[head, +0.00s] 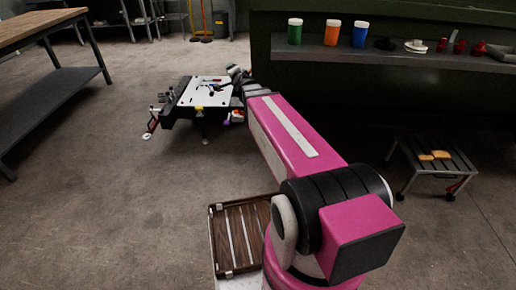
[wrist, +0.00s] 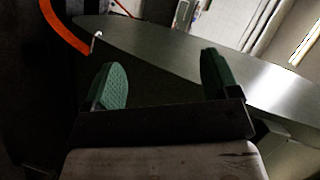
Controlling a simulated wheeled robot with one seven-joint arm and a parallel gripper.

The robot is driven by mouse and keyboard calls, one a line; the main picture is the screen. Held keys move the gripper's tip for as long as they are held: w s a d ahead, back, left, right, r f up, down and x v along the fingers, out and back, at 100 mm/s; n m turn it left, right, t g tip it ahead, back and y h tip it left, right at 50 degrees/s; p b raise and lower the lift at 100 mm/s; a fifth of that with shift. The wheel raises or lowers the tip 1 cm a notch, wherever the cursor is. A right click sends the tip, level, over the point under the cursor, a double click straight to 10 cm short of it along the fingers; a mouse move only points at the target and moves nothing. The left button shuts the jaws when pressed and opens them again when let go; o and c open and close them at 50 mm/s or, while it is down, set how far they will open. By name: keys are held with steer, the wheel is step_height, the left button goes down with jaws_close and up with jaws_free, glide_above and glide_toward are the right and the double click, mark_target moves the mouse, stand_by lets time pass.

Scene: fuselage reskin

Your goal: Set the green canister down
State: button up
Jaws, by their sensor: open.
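The green canister (head: 295,31) stands upright with a white lid at the left end of a dark shelf (head: 400,56) in the head view. An orange canister (head: 332,33) and a blue canister (head: 360,34) stand to its right. My gripper (wrist: 160,60) is open in the wrist view, its two green-padded fingers wide apart with nothing between them. The green canister is not recognisable in the wrist view. In the head view my pink arm reaches away from me, its far end beside a small work table, left of and apart from the canister.
The small work table (head: 190,98) holds tools. A dark stool (head: 437,153) with yellow items stands at right. A wooden slatted tray (head: 240,232) lies close to my base. A workbench (head: 45,25) is at left. A curved grey metal surface (wrist: 180,42) spans the wrist view.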

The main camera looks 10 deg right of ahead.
steer(key=s+f+n+g+y, duration=0.1)
steer(key=s+f+n+g, duration=0.6)
steer(key=s+f, duration=0.45)
steer(key=s+d+f+n+g+h, duration=0.1)
steer(key=s+d+f+n+g, duration=0.1)
steer(key=s+f+g, duration=0.2)
steer(key=s+d+f+n+g+h, duration=0.1)
steer(key=s+d+f+n+g, duration=0.1)
steer(key=s+f, duration=0.4)
steer(key=s+n+g, duration=0.1)
steer(key=s+g, duration=0.1)
steer(key=s, duration=0.3)
steer(key=shift+d+f+g, duration=0.2)
steer(key=shift+d+g, duration=0.1)
steer(key=shift+d, duration=0.05)
steer(key=shift+s, duration=0.1)
